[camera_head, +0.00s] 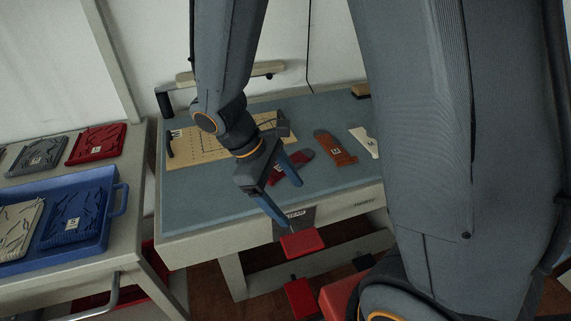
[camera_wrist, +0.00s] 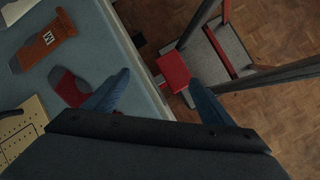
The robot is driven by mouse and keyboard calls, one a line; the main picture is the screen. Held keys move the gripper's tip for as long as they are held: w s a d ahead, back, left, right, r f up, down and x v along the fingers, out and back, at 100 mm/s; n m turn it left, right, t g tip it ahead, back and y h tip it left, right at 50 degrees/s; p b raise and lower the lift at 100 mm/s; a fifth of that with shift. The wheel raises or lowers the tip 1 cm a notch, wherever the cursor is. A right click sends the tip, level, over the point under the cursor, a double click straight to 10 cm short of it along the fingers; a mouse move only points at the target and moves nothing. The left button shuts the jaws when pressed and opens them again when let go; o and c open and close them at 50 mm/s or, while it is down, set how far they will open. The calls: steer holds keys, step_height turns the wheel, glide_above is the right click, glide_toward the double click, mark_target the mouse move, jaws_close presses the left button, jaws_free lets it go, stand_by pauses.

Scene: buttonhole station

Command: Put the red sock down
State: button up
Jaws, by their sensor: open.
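The red sock (camera_head: 306,156) lies on the blue-grey mat of the work table, partly hidden behind a finger of my gripper (camera_head: 294,205) in the head view. In the wrist view the red sock (camera_wrist: 70,88) lies flat left of my gripper (camera_wrist: 158,84), apart from the space between the fingers. My gripper is open and empty. Its fingers point down near the table's front edge, with a red block and the floor showing between them in the wrist view.
An orange-brown sock (camera_head: 335,148) and a white sock (camera_head: 364,141) lie to the right on the mat (camera_head: 205,205). A perforated tan board (camera_head: 205,147) is behind. A blue tray (camera_head: 112,208) with folded items stands on the left table. A red block (camera_head: 301,243) sits below the front edge.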

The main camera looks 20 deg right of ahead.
steer(key=w+a+n+t+h, duration=0.1)
steer(key=n, duration=0.1)
steer(key=w+a+n+t+h, duration=0.1)
steer(key=w+a+n+h, duration=0.1)
steer(key=n, duration=0.1)
steer(key=w+a+n+t+h, duration=0.1)
steer(key=w+n+h, duration=0.1)
steer(key=shift+a+f+n, duration=0.2)
steer(key=shift+f+n, duration=0.15)
steer(key=shift+n, duration=0.05)
steer(key=w+a+n+t, duration=0.1)
steer(key=w+a+n+t+h, duration=0.1)
steer(key=a+n, duration=0.1)
steer(key=w+a+n+t+h, duration=0.1)
steer(key=a+t, duration=0.1)
steer(key=shift+w+a+r, duration=0.1)
steer(key=shift+w+r, duration=0.15)
steer(key=shift+w, duration=0.05)
steer(key=shift+w+d+f+n+p, duration=0.15)
steer(key=shift+w+d+f, duration=0.1)
steer(key=shift+d, duration=0.25)
steer(key=shift+w+d+f+n+p, duration=0.15)
steer(key=shift+w+d, duration=0.1)
steer(key=shift+d, duration=0.2)
steer(key=shift+f+p+x, duration=0.2)
steer(key=shift+p+x, duration=0.9)
steer(key=shift+x, duration=1.6)
steer(key=shift+a, duration=0.15)
steer(key=c, duration=1.2)
